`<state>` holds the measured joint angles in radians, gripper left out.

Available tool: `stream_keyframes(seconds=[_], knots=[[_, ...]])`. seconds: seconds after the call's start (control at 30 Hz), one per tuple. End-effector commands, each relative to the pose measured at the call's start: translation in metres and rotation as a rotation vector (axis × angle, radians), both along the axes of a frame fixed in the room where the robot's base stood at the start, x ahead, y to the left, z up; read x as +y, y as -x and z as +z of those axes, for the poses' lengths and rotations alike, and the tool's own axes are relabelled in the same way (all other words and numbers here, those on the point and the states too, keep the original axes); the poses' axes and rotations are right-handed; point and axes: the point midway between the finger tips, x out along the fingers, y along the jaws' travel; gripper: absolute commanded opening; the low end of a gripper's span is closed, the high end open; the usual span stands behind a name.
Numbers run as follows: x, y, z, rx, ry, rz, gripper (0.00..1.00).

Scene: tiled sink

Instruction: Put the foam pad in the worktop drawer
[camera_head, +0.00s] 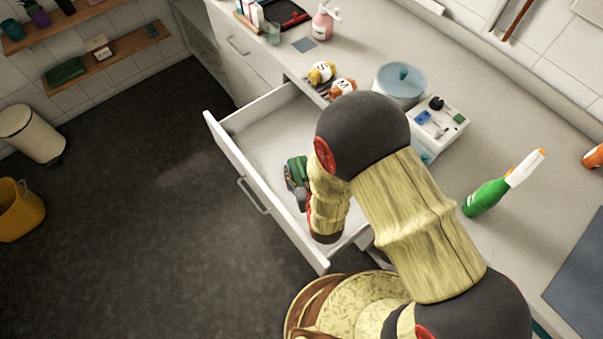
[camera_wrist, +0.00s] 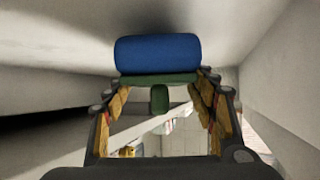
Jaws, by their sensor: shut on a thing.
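The worktop drawer (camera_head: 262,125) is pulled out from under the worktop, its white interior showing. In the wrist view the pad appears as a blue block (camera_wrist: 157,54) with a green strip along one side, at the fingertips of my gripper (camera_wrist: 158,78). White drawer surfaces surround it. I cannot tell whether the pad touches the drawer floor.
A pink pump bottle (camera_head: 324,24) stands farther back. Much of the drawer floor is clear.

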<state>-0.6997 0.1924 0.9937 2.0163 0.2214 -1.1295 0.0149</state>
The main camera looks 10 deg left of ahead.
Motion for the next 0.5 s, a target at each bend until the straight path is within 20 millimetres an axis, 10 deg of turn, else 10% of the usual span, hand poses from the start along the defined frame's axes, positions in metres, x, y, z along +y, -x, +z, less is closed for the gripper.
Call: stream_keyframes(seconds=[0.47,0.5], knots=[[0.0,-0.0001,-0.0165,-0.001,0.0,0.0,0.3],[-0.0002,0.0,-0.0154,0.0,0.0,0.0,0.58]])
